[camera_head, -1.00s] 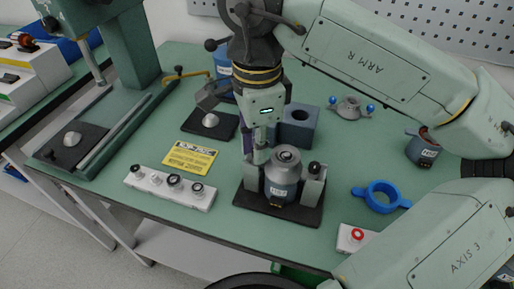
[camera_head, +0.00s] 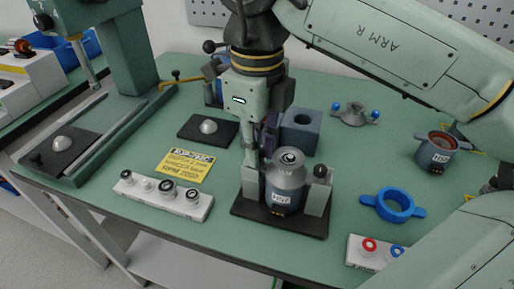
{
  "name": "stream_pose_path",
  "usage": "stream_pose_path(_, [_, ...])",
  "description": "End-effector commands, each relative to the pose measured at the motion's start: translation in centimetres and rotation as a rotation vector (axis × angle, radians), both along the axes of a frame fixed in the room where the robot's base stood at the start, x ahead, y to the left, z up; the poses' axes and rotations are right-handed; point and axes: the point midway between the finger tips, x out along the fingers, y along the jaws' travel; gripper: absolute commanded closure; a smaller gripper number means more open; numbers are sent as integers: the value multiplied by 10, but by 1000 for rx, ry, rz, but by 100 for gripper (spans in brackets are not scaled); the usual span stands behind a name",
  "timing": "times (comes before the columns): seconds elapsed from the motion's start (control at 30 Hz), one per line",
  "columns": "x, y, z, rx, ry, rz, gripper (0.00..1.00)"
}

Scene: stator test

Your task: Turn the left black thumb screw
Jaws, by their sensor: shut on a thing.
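A grey motor can (camera_head: 285,185) stands upright in a fixture on a black base plate (camera_head: 262,222). Grey posts flank it, the left post (camera_head: 250,182) and the right post (camera_head: 316,200). A black thumb screw (camera_head: 320,171) tops the right post. The left black thumb screw is hidden behind my fingers. My gripper (camera_head: 251,153) points down at the top of the left post and is shut, apparently on the left thumb screw; the fingertips are small and the contact is not clear.
A white strip with several knobs (camera_head: 150,199) and a yellow card (camera_head: 188,164) lie left. A blue-grey block (camera_head: 299,132) stands close behind the fixture. A blue ring (camera_head: 392,205) and a white box with red and blue rings (camera_head: 358,256) lie right. A green press (camera_head: 112,60) stands at the left.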

Motion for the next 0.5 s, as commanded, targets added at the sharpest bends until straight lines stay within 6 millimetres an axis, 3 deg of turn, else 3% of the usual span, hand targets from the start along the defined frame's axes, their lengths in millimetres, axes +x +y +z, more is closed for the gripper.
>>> stream_pose_path(0.5, [0, -1, 0, -1, 0, -92, 100])
